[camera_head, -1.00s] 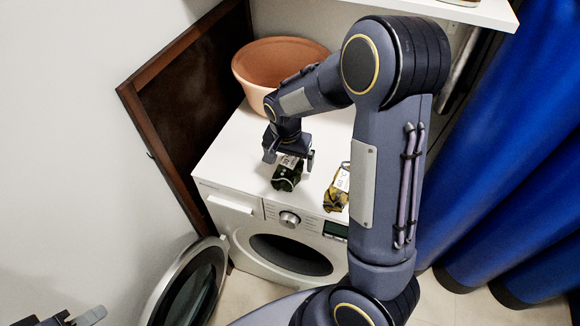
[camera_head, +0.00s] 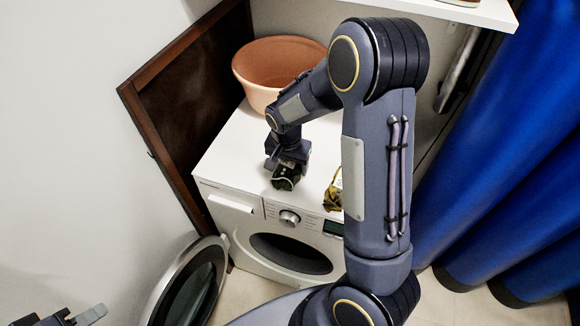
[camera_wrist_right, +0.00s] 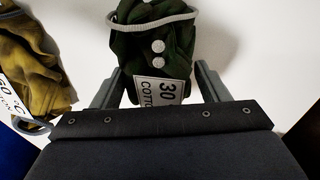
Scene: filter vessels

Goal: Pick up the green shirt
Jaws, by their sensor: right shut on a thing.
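The dark green shirt (camera_head: 284,180) is a small crumpled bundle on top of the white washing machine, near its front edge.
A yellow patterned garment (camera_head: 334,192) with a tag lies just right of the shirt, partly behind my arm. A terracotta basin (camera_head: 262,75) stands at the machine's back. The washing machine's (camera_head: 232,150) round door (camera_head: 190,285) hangs open at front left. Blue curtains (camera_head: 500,170) hang right.

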